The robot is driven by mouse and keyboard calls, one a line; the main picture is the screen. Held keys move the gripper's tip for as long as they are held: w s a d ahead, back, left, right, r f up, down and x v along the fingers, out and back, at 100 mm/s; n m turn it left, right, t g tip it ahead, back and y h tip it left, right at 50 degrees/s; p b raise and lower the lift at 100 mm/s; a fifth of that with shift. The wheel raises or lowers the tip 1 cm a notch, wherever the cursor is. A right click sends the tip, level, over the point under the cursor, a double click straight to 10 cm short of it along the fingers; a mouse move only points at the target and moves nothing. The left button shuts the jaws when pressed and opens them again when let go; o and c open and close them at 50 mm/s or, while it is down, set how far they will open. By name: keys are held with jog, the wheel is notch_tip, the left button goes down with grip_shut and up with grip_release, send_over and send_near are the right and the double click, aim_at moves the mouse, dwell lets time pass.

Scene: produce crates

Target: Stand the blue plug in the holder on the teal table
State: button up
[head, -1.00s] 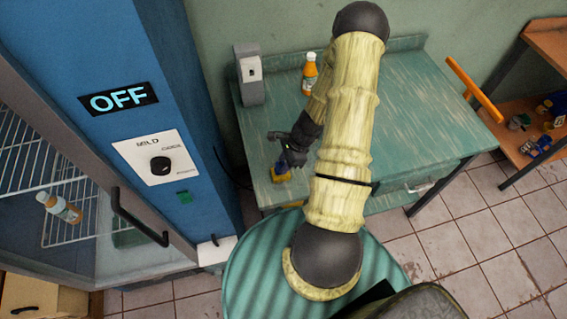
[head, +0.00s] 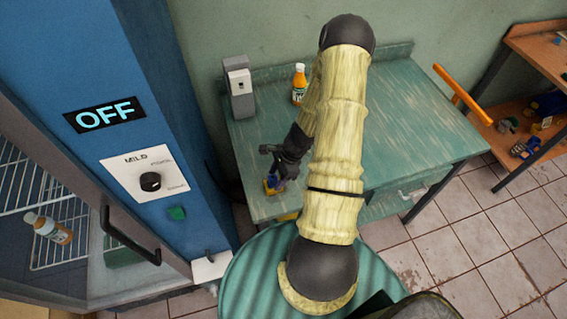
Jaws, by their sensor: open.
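The blue plug (head: 273,182) is at the front left of the teal table (head: 400,122), small in the head view. It shows together with a small yellow piece at its base, which looks like the holder (head: 268,190). I cannot tell how deep or how straight the plug sits. My gripper (head: 277,162) is open, just above and beside the plug. One dark finger sticks out to the left and another reaches down near the plug's right side. Whether they touch it is too small to tell. My arm hides the middle of the table.
An orange bottle (head: 299,85) and a grey dispenser (head: 240,95) stand at the table's back left. A blue cabinet (head: 150,90) with an OFF display rises on the left. An orange bar (head: 462,95) juts up at the right edge. Wooden shelves (head: 540,50) stand farther right.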

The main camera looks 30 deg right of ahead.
jog(key=b+v, duration=0.1)
jog(key=v, duration=1.6)
jog(key=shift+b, duration=0.35)
jog(key=shift+a+r, duration=0.1)
jog(key=s+a+r+n+h, duration=0.1)
jog(key=a+r+n, duration=0.2)
jog(key=a+n, duration=0.3)
jog(key=s+a+r+n+t+h, duration=0.1)
jog(key=a+r+n+h, duration=0.1)
jog(key=a+n, duration=0.4)
jog(key=s+a+r+n+h, duration=0.1)
jog(key=s+a+r+n, duration=0.1)
jog(key=a+r+n, duration=0.2)
jog(key=a+n, duration=0.3)
jog(key=n, duration=0.2)
jog(key=shift+r+b, duration=0.15)
jog(key=shift+b, duration=0.15)
jog(key=shift+s, duration=0.15)
dwell(0.5)
